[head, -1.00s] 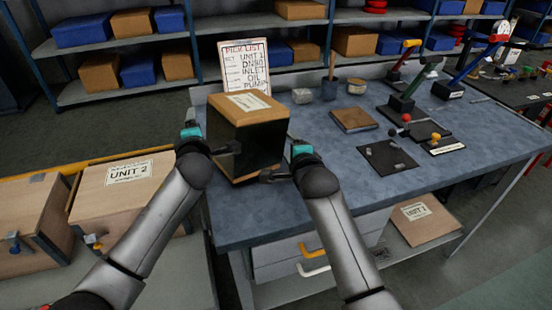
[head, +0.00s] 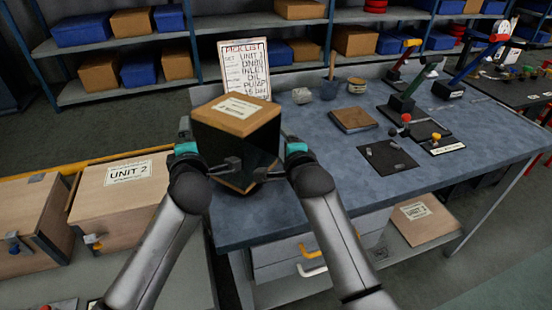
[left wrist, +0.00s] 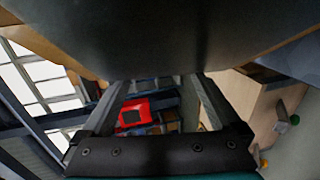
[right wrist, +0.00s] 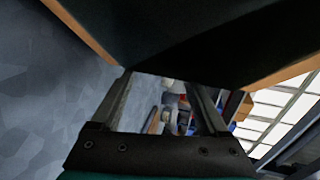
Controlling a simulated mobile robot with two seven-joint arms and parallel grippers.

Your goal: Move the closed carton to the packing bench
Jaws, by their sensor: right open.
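The closed carton (head: 236,115) is brown with a white label on top and a dark, shadowed front. It is tilted between my two grippers over the left end of the blue-topped bench (head: 330,195); I cannot tell whether it touches the top. My left gripper (head: 207,147) is at its left side and my right gripper (head: 276,156) at its right side. Both have their fingers spread, with nothing between them. The carton's dark surface fills the upper part of the left wrist view (left wrist: 160,35) and the right wrist view (right wrist: 200,35). Its far side is hidden.
A pick list sign (head: 246,68) stands behind the carton. Small pots (head: 302,95), a brown block (head: 353,120) and dark plates (head: 387,157) lie farther right on the bench. A UNIT 2 carton (head: 122,190) stands at the left. The bench's front middle is clear.

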